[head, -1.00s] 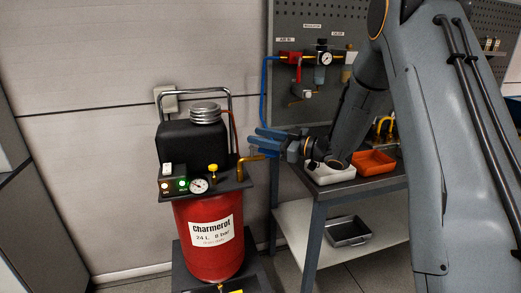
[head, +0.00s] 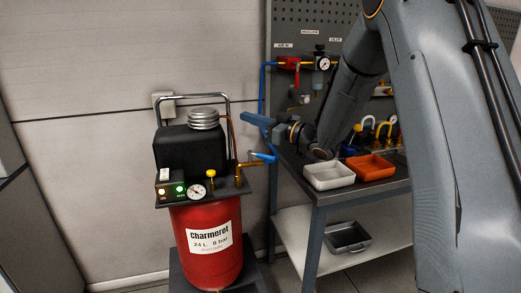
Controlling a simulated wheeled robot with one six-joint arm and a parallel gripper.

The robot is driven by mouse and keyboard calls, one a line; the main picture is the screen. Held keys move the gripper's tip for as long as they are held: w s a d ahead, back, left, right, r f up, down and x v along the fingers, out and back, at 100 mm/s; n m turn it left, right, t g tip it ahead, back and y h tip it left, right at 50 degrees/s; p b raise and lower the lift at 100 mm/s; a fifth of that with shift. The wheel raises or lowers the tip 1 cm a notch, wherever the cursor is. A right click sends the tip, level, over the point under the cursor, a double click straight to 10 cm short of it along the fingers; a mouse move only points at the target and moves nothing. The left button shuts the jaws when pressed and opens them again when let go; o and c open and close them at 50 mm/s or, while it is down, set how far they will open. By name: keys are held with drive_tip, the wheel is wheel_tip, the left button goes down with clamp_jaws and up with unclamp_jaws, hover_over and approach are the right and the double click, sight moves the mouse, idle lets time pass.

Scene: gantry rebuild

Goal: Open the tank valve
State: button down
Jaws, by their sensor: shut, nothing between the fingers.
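The red tank (head: 212,265), labelled Charmerot, stands upright at centre left with a black compressor body (head: 186,148) on top. A brass outlet pipe (head: 246,165) leaves its right side. The tank valve's blue lever (head: 264,157) sits at the end of this pipe and points to the right, roughly along the pipe; its exact angle is hard to tell. My gripper (head: 246,117), with blue fingers, is shut and empty. It is above the lever and apart from it, pointing left.
A yellow-topped knob (head: 211,174), a gauge (head: 195,191) and lit switches (head: 171,189) sit on the tank's front. A workbench (head: 345,190) at right carries a white tray (head: 328,177) and an orange tray (head: 371,169). A blue hose (head: 262,90) runs down the pegboard's left edge.

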drive_tip(key=w+a+r+m+t+h, duration=0.2)
drive_tip(key=a+r+m+t+h, duration=0.4)
drive_tip(key=m, duration=0.5)
drive_tip(key=m+g+h, duration=0.5)
drive_tip(key=m+h, duration=1.3)
drive_tip(key=m, duration=0.7)
approach(266, 158)
drive_tip(key=p+x, duration=0.2)
drive_tip(key=x, duration=0.4)
drive_tip(key=shift+w+d+p, duration=0.1)
drive_tip(key=shift+d+p, duration=0.1)
drive_tip(key=shift+p, duration=0.1)
drive_tip(key=shift+f+n+t+y, duration=0.1)
drive_tip(key=shift+n+t+y, duration=0.2)
drive_tip(key=shift+y, duration=0.1)
